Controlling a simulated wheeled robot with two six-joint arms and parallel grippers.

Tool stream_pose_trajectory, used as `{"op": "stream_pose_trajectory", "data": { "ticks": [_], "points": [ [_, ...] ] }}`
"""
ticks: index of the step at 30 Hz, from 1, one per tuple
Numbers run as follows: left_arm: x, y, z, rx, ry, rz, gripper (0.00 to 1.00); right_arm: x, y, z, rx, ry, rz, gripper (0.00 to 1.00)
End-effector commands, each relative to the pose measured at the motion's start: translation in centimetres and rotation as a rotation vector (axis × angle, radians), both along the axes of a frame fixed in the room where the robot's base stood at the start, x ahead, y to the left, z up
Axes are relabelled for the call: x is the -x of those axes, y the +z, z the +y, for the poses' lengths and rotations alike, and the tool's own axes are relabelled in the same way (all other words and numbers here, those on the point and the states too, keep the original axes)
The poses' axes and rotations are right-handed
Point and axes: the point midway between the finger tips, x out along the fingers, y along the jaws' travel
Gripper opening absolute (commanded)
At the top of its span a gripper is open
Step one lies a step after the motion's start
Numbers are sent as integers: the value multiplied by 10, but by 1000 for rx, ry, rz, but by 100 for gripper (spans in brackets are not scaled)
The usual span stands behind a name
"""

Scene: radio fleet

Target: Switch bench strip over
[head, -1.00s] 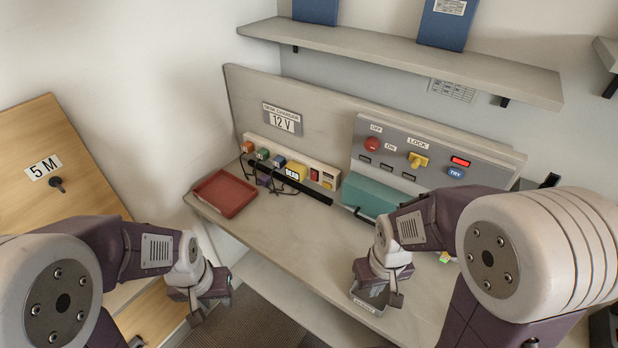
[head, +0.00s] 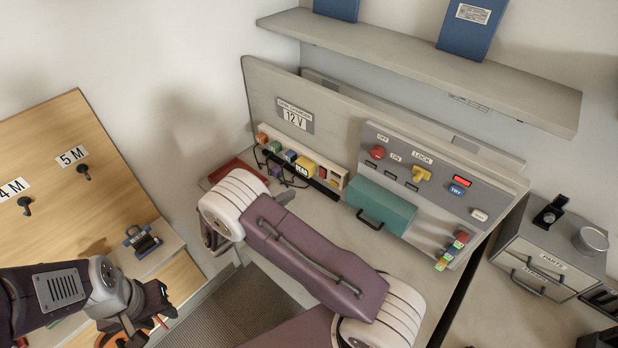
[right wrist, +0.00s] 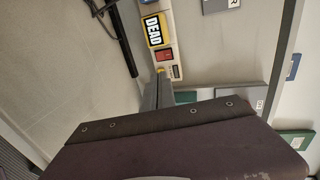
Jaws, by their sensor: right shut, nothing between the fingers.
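The bench strip (head: 344,178) is a long beige strip at the back of the bench, with several coloured plugs, a yellow DEAD label (head: 304,166) and a red switch (head: 322,173). In the right wrist view the DEAD label (right wrist: 154,31) and red switch (right wrist: 165,54) show close up. My right gripper (right wrist: 160,76) is shut and empty, its tips just beside the switch end; contact cannot be told.
A teal box (head: 382,206) with a handle stands right of the strip, before a grey control panel (head: 400,160). A red tray (head: 232,172) is partly behind my right arm. Black cables lie before the strip. A shelf (head: 420,60) overhangs the bench.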

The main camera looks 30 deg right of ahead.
Motion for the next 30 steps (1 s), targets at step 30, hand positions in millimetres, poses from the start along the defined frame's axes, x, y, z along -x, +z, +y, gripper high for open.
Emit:
{"op": "stream_pose_trajectory", "data": {
  "ticks": [30],
  "points": [
    [0, 26, 0, 0, 0, 0, 36, -50, -37, -124, -5, -5, -1, 0]
  ]
}}
